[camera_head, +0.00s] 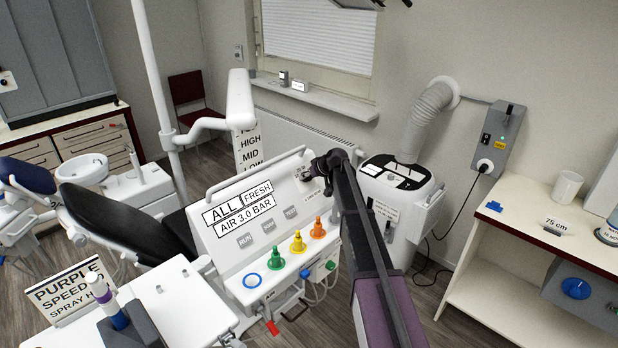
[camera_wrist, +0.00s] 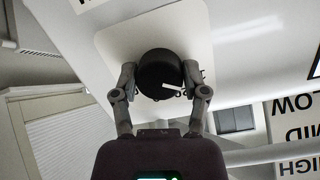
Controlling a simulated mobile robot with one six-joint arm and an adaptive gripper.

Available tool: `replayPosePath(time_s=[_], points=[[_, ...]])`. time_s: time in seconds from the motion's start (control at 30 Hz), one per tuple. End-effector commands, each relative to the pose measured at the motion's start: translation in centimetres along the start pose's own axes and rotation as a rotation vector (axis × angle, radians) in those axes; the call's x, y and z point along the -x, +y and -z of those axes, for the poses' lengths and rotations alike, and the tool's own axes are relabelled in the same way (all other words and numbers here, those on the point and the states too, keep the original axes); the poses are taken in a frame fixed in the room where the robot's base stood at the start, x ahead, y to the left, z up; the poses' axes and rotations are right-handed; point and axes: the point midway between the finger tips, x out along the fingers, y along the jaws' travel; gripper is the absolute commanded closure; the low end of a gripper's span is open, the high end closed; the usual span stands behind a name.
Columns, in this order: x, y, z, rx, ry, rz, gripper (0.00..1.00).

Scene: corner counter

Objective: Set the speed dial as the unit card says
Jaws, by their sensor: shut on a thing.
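The speed dial (camera_wrist: 158,68) is a round black knob with a white pointer mark on a pale plate. In the wrist view the mark points right; the scale print beside it is mostly hidden. My gripper (camera_wrist: 160,80) is shut on the dial, one finger on each side. In the head view my gripper (camera_head: 318,168) is at the unit panel's upper right and largely hides the dial.
The unit panel (camera_head: 225,240) carries signs "ALL FRESH" and "AIR 3.0 BAR", buttons and green, yellow and orange cones (camera_head: 298,242). A HIGH/MID/LOW sign (camera_head: 249,150) stands behind it. A white suction machine (camera_head: 398,190) stands close right of my arm.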

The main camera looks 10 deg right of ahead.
Motion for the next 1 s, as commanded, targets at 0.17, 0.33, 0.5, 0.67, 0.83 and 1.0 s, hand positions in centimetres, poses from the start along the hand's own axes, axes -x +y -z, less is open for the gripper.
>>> replayPosePath(time_s=[0.17,0.33,0.5,0.67,0.83,1.0], points=[[-0.07,-0.04,-0.01,-0.074,-0.004,0.014,0.9],[-0.09,-0.05,-0.02,-0.187,-0.009,0.034,0.9],[-0.12,-0.11,-0.02,-0.331,-0.016,0.061,0.9],[-0.14,-0.17,-0.02,-0.481,-0.023,0.088,0.9],[-0.15,-0.22,-0.01,-0.64,-0.031,0.116,0.9],[-0.16,-0.25,0.01,-0.799,-0.038,0.145,0.9]])
